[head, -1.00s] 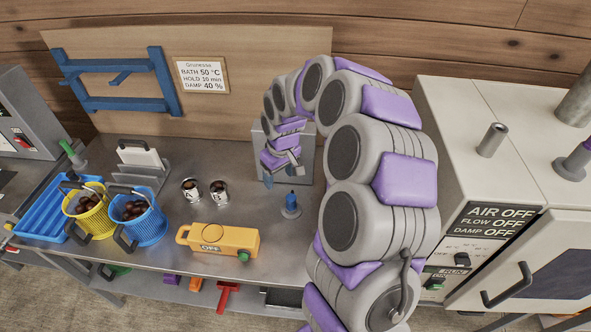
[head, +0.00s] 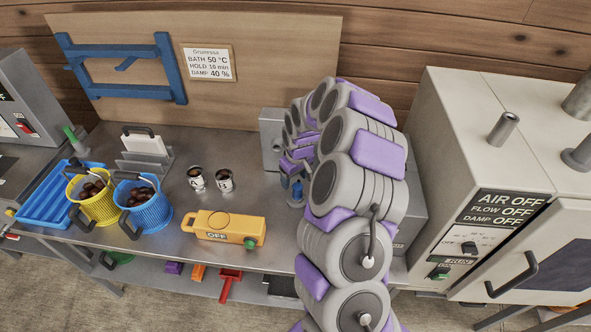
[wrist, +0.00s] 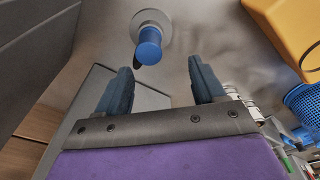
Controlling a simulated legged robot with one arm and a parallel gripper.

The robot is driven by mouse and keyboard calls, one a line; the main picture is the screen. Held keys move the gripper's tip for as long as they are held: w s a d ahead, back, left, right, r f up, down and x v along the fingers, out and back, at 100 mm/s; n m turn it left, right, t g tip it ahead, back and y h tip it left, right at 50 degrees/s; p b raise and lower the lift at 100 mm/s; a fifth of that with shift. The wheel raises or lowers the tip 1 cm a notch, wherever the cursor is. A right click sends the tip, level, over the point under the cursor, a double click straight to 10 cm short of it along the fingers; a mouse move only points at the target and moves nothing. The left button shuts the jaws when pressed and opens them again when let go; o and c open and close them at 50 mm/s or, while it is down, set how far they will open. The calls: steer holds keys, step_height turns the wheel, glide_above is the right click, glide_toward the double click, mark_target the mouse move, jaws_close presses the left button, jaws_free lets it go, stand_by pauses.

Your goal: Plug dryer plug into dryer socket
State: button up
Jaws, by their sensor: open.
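A small blue plug (head: 297,190) stands upright on a round grey base on the metal bench; I take it for the dryer plug. In the wrist view the blue plug (wrist: 150,42) lies just beyond the fingertips, roughly in line with the gap between them. My gripper (wrist: 163,75) is open and empty, with its two dark fingers apart on either side of that gap. In the head view my gripper (head: 289,172) is just above and beside the plug, partly hidden by my arm. A grey box (head: 270,128) behind has a round hole; I cannot tell whether it is the dryer socket.
A yellow-orange case (head: 228,226) marked OFF lies left of the plug, with two metal cups (head: 225,181) behind it. Yellow (head: 98,206) and blue (head: 148,218) baskets hold chestnuts further left. The dryer cabinet (head: 470,150) stands right; my arm hides bench in between.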

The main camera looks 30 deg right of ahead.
mark_target(301, 185)
steer(key=d+f, duration=0.1)
steer(key=f, duration=0.1)
steer(key=d+f, duration=0.1)
steer(key=f, duration=0.1)
steer(key=d+f+b, duration=0.1)
steer(key=f, duration=0.1)
steer(key=shift+w+f, duration=0.3)
steer(key=shift+f, duration=0.1)
steer(key=shift+w+a+f, duration=0.2)
steer(key=shift+a+f, duration=0.75)
steer(key=shift+a, duration=0.35)
steer(key=shift+d, duration=0.95)
steer(key=c, duration=0.5)
steer(key=shift+c, duration=0.6)
steer(key=shift+a, duration=0.6)
steer(key=c, duration=0.5)
steer(key=o, duration=0.5)
steer(key=shift+d, duration=0.3)
steer(key=c, duration=0.4)
steer(key=shift+a, duration=0.1)
jaws_close()
steer(key=shift+r, duration=0.6)
